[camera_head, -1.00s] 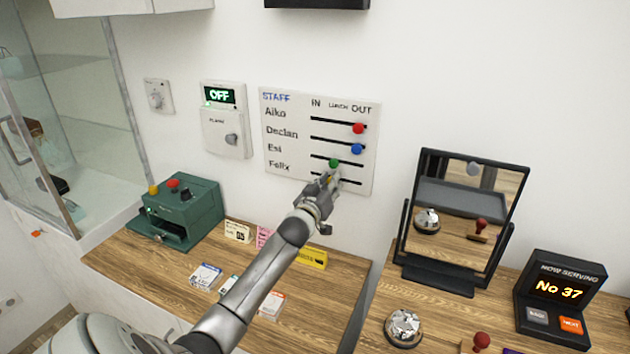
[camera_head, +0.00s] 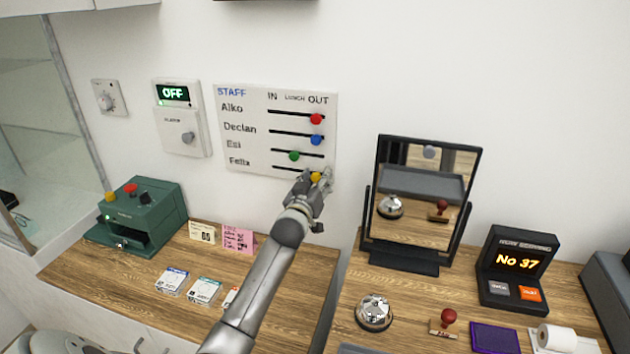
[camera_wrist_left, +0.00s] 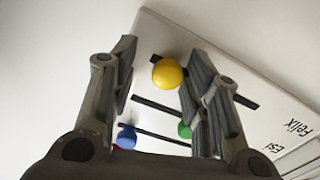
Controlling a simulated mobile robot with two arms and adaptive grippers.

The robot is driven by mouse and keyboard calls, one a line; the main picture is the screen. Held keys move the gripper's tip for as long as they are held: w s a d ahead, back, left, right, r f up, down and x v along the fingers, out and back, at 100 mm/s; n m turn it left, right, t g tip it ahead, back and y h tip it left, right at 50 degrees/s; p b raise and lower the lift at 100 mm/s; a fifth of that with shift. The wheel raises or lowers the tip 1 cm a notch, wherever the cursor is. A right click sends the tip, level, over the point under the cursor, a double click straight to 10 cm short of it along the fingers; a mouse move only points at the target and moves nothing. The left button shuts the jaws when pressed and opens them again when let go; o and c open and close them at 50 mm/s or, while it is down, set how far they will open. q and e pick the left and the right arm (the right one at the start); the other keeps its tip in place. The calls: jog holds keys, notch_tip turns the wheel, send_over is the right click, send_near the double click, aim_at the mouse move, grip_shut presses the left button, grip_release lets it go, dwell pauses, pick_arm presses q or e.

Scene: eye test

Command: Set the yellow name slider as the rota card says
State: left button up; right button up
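The yellow slider knob (camera_head: 315,176) is on the Felix row, near the OUT end of its slot, on the white staff board (camera_head: 250,167). It also shows in the left wrist view (camera_wrist_left: 168,73). My left gripper (camera_head: 316,183) is at the board. Its fingers (camera_wrist_left: 162,62) are apart, one on each side of the knob. The right-hand finger in the wrist view is very close to the knob or touching it; a gap shows on the other side. A pink card (camera_head: 238,239) with small unreadable writing stands on the counter. I cannot tell whether it is the rota card. My right gripper is not in view.
The green knob (camera_head: 293,156) sits mid-slot above Felix's row. The blue (camera_head: 316,140) and red (camera_head: 316,119) knobs are near OUT. A cream card (camera_head: 202,232) and several flat cards lie or stand on the counter. A mirror (camera_head: 372,256) and bell (camera_head: 374,313) are to the right.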

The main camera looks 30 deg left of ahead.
pick_arm(q)
jog(key=shift+a, duration=0.1)
jog(key=shift+s, duration=0.1)
jog(key=shift+s+f, duration=0.1)
jog(key=shift+s, duration=0.1)
jog(key=v, duration=1.1)
jog(key=shift+s+d, duration=0.2)
jog(key=shift+d, duration=0.05)
